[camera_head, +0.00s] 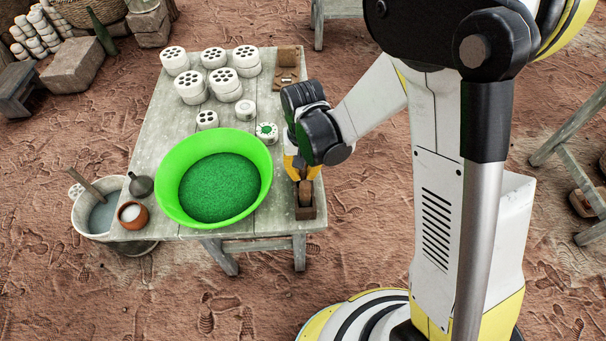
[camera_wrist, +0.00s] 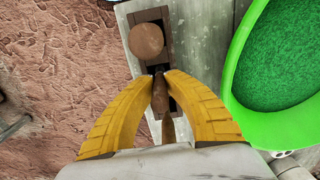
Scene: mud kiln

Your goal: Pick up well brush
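My gripper (camera_head: 301,172) points down over a narrow wooden box (camera_head: 307,213) at the table's right front corner. In the wrist view, the yellow fingers of my gripper (camera_wrist: 161,76) curve in on both sides of a thin brown upright piece, which looks like the handle of the well brush (camera_wrist: 170,129). Their tips appear to touch it. The brush's lower end is hidden by the fingers and box. A round brown wooden piece (camera_wrist: 147,41) sits in the far end of the box; I cannot tell whether it belongs to the brush.
A large green bowl (camera_head: 265,181) of green grains stands close left of the box. White perforated pieces (camera_head: 189,83) stand farther back on the grey table (camera_head: 150,115). A wooden stand (camera_head: 287,73) is at the back right. A bucket (camera_head: 84,216) and brown cup (camera_head: 133,222) are at left.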

